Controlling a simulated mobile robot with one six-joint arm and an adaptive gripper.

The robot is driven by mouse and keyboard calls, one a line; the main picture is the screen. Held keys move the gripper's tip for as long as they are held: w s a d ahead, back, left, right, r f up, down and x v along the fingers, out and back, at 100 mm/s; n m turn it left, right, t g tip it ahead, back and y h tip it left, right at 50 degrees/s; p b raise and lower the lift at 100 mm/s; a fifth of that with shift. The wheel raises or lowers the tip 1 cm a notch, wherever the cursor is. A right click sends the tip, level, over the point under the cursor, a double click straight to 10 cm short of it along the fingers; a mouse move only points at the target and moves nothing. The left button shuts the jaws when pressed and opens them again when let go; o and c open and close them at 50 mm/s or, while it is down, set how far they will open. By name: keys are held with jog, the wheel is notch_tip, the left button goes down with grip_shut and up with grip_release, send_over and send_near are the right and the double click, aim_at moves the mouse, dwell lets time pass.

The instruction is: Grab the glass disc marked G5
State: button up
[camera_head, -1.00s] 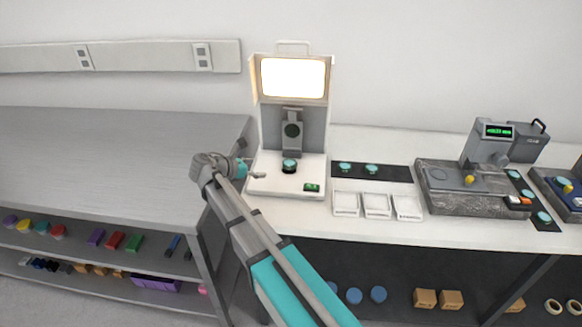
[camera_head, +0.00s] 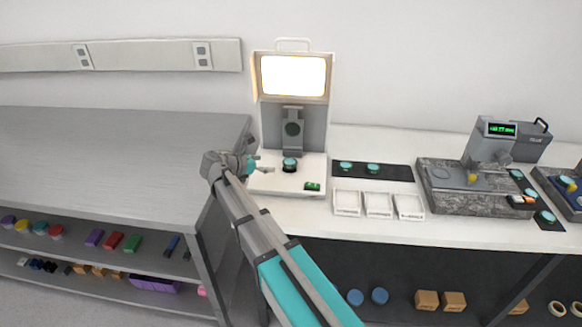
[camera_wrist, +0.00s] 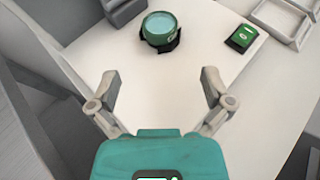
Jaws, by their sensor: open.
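A pale blue-green glass disc (camera_head: 289,163) sits on a black holder on the white base of the interferometer (camera_head: 262,181). The wrist view shows the same disc (camera_wrist: 160,27) at the top centre, in front of my fingers. No G5 mark is readable on it. Two more discs, one on the left (camera_head: 346,166) and one on the right (camera_head: 373,168), lie on a dark mat to the right; their marks are also unreadable. My gripper (camera_wrist: 160,78) is open and empty, just left of the interferometer disc in the head view and apart from it.
A green-screened block (camera_wrist: 242,38) sits at the base's front right. Three white trays, including the left one (camera_head: 347,203), stand right of the base. The interferometer's upright column (camera_head: 293,130) rises behind the disc. A granite gauge stand (camera_head: 470,198) is further right.

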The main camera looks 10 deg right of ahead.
aim_at(286, 163)
jog(key=shift+b+x, duration=0.5)
jog(key=shift+x, duration=1.45)
jog(key=shift+f, duration=0.1)
jog(key=shift+b+x, duration=0.95)
jog(key=shift+x, duration=1.05)
jog(key=shift+w+d+f, duration=0.25)
jog(key=shift+d+f, duration=0.05)
jog(key=shift+d, duration=0.15)
jog(key=c, duration=1.1)
jog(key=shift+r, duration=0.15)
jog(key=shift+c, duration=0.2)
